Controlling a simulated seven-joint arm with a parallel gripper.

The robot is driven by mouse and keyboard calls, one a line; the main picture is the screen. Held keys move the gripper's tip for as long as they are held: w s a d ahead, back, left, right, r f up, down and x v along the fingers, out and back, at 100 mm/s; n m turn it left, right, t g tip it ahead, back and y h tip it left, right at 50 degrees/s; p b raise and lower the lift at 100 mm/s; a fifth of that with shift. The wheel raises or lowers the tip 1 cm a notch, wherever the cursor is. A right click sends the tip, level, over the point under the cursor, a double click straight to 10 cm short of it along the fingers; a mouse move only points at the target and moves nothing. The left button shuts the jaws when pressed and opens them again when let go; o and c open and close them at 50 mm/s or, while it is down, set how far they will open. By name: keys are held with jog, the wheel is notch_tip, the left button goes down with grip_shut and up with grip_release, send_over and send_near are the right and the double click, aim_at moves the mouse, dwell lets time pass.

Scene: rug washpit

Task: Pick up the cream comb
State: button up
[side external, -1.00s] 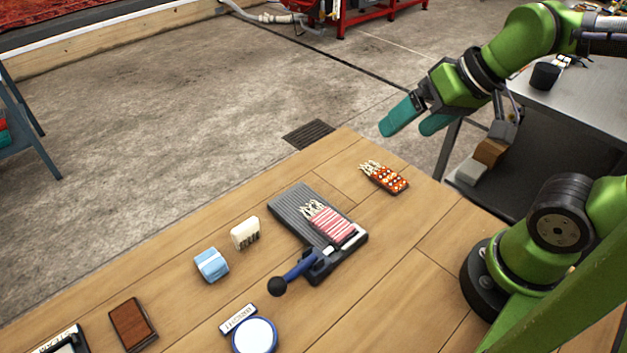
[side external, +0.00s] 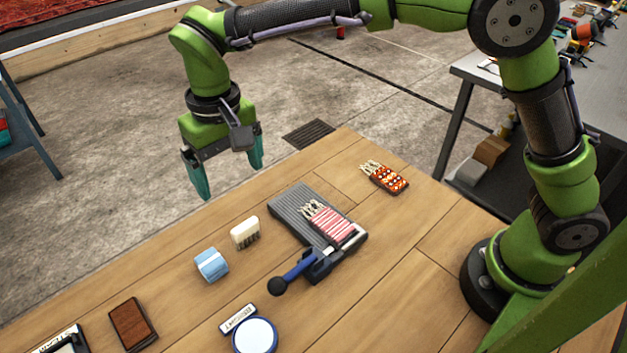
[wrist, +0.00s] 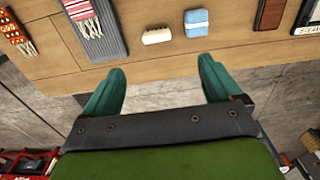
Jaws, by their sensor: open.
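The cream comb (side external: 245,232) is a small cream block with dark teeth along its lower edge, lying on the wooden table between the blue-and-white block and the grey ribbed board. It also shows in the wrist view (wrist: 157,36), ahead of the fingertips and between their lines. My gripper (side external: 228,182) has teal fingers, points down, and is open and empty. It hangs in the air above and behind the comb, near the table's far edge, apart from it. In the wrist view my gripper (wrist: 160,77) shows both fingers spread wide.
A blue-and-white block (side external: 211,264) is close left of the comb. The grey ribbed board (side external: 290,205), with a striped fringed piece (side external: 331,222) and a blue-handled lever (side external: 299,270), is close right. An orange dotted fringed piece (side external: 388,178), brown block (side external: 132,324) and round blue-rimmed dish (side external: 255,336) lie farther off.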

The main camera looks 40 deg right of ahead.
aim_at(246, 226)
notch_tip(246, 226, down, 11)
jog(key=shift+s+d+f, duration=0.15)
jog(key=shift+f, duration=0.05)
jog(key=shift+d+f, duration=0.2)
jog(key=shift+f, duration=2.55)
